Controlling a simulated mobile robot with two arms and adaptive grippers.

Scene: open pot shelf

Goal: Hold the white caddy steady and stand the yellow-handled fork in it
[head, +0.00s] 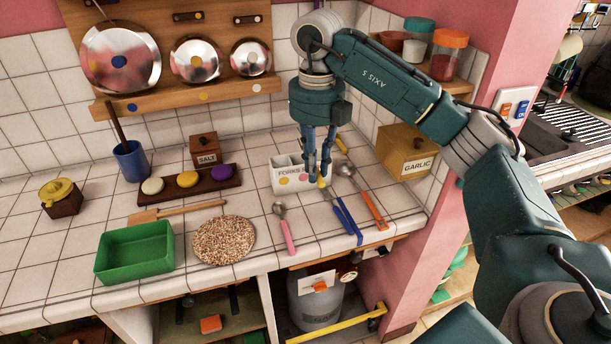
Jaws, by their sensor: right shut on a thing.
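The white caddy (288,179), marked FORKS on its front, stands upright on the tiled counter near the back wall and has several compartments. My right gripper (319,178) points down at the caddy's right end, its blue fingers close together. A bit of yellow (321,183) shows at its fingertips, which looks like the handle of the yellow-handled fork it is shut on. The fork's tines are hidden, and I cannot tell whether it touches the caddy. My left gripper is not in view, and nothing is seen holding the caddy.
Blue-handled utensils (349,222), an orange-handled ladle (375,212) and a pink-handled spoon (287,233) lie in front and right. A GARLIC box (404,150) stands right. A round mat (224,241) and green tray (135,252) lie left.

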